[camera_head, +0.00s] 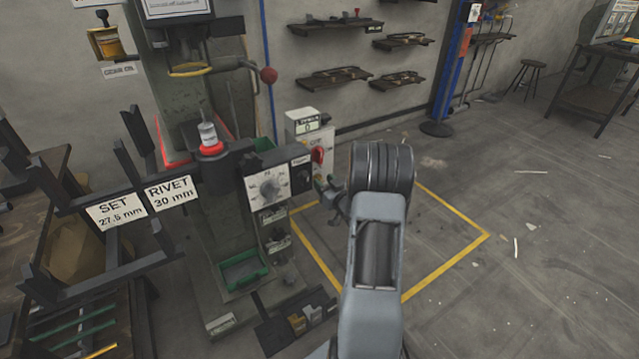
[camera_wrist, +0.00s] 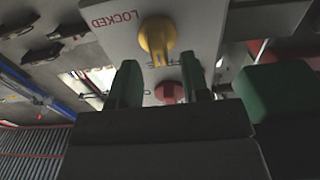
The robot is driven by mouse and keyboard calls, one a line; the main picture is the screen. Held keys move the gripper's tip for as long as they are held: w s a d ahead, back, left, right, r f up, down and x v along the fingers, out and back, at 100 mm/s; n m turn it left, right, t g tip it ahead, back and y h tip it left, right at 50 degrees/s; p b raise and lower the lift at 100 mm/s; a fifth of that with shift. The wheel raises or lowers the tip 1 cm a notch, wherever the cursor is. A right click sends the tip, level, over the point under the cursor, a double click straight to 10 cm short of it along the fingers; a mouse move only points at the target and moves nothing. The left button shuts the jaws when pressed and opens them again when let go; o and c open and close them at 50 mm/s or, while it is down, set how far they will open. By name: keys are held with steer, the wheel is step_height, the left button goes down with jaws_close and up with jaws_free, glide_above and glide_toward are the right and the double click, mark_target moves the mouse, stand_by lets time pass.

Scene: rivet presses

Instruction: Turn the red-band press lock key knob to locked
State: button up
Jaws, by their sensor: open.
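In the wrist view, a yellow knob (camera_wrist: 157,38) stands out from a pale panel (camera_wrist: 205,20). Its grip lies roughly upright in the picture. Red lettering reading LOCKED (camera_wrist: 116,19) is on the panel to its upper left. My gripper (camera_wrist: 162,85) is open, its two green fingers apart below the knob with nothing held between them. A red knob (camera_wrist: 168,92) shows behind the gap between the fingers. In the head view, my gripper (camera_head: 330,190) is beside the press control box, partly hidden by my arm. The press (camera_head: 180,155) carries a red band. The yellow knob cannot be made out there.
Dark forks with SET and RIVET signs (camera_head: 170,192) are at left. Yellow-marked floor (camera_head: 450,262) is clear at right.

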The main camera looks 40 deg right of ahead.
steer(key=shift+w, duration=1)
